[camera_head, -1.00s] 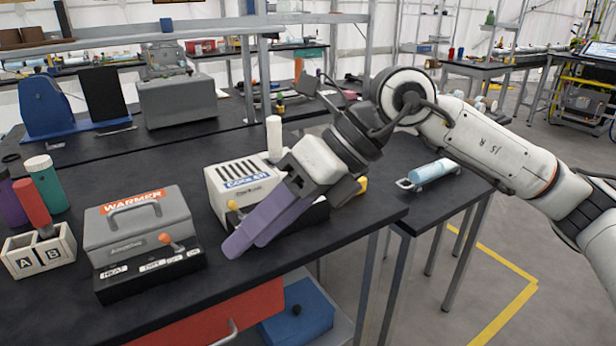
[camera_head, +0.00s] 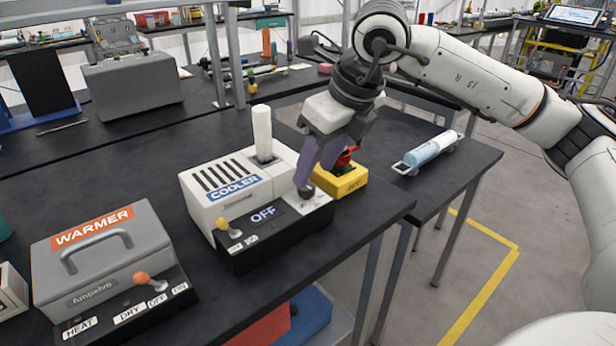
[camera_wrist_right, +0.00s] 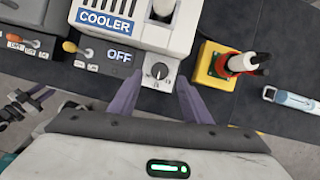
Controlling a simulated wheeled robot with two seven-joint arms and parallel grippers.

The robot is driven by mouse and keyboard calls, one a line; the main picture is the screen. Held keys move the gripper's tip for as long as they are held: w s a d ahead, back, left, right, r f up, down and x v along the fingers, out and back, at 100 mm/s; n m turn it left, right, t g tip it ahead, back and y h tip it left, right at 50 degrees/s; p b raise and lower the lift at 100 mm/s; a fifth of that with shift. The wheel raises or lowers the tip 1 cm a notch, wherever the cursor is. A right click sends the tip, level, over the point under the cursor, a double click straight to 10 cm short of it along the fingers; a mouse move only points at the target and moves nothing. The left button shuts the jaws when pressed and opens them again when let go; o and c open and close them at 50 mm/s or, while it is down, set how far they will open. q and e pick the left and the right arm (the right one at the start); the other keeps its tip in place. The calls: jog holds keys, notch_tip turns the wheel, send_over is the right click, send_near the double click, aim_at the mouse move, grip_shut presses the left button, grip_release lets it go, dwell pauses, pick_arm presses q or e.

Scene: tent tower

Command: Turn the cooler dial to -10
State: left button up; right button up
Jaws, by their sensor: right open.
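The cooler (camera_head: 215,197) is a white box with a vented top, a blue COOLER label and a black front panel. Its display (camera_head: 264,215) reads OFF. In the right wrist view the round dial (camera_wrist_right: 159,71) sits on a light plate right of the display. My right gripper (camera_head: 305,190) is over the right end of the panel, and its purple fingers partly hide the dial in the head view. In the wrist view the open fingers (camera_wrist_right: 157,95) stand either side of the dial, apart from it. My left gripper is not in view.
A yellow box (camera_head: 345,183) with a red top stands just right of the cooler, close to my fingers. The grey warmer (camera_head: 105,250) is at left. A white cylinder (camera_head: 263,130) stands upright in the cooler's top. A light-blue cylinder (camera_head: 430,148) lies at the right.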

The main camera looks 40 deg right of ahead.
aim_at(309, 188)
jog(key=x, duration=0.3)
jog(key=shift+w+f, duration=0.15)
jog(key=shift+f, duration=0.2)
jog(key=shift+w+f, duration=0.15)
jog(key=shift+f, duration=0.15)
jog(key=shift+c, duration=0.6)
jog(key=c, duration=0.9)
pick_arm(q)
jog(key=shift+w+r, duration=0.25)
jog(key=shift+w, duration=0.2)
